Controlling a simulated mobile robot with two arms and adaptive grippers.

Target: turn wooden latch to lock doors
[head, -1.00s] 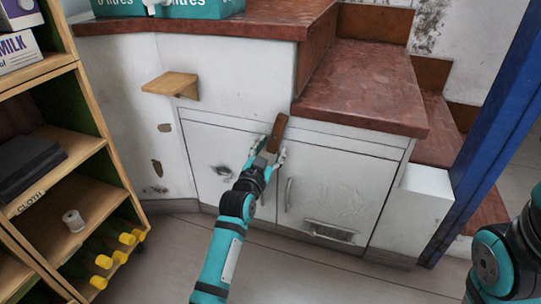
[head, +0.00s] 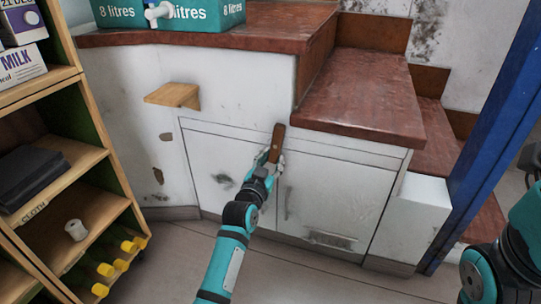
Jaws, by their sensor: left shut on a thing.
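The wooden latch (head: 277,141) is a brown bar above the seam between two white cabinet doors. It stands nearly upright, its top tilted slightly right. The left door (head: 222,172) and the right door (head: 325,205) both look closed. My left gripper (head: 270,160) is shut on the lower part of the latch, and its fingers hide the latch's lower end. My right arm shows at the right edge, but its gripper is out of view.
A wooden shelf unit (head: 90,160) with cartons, a dark folded cloth and yellow-capped bottles stands at the left. A small wooden bracket (head: 173,95) sticks out of the wall. Red-topped steps (head: 360,95) and a blue post (head: 500,130) are at the right.

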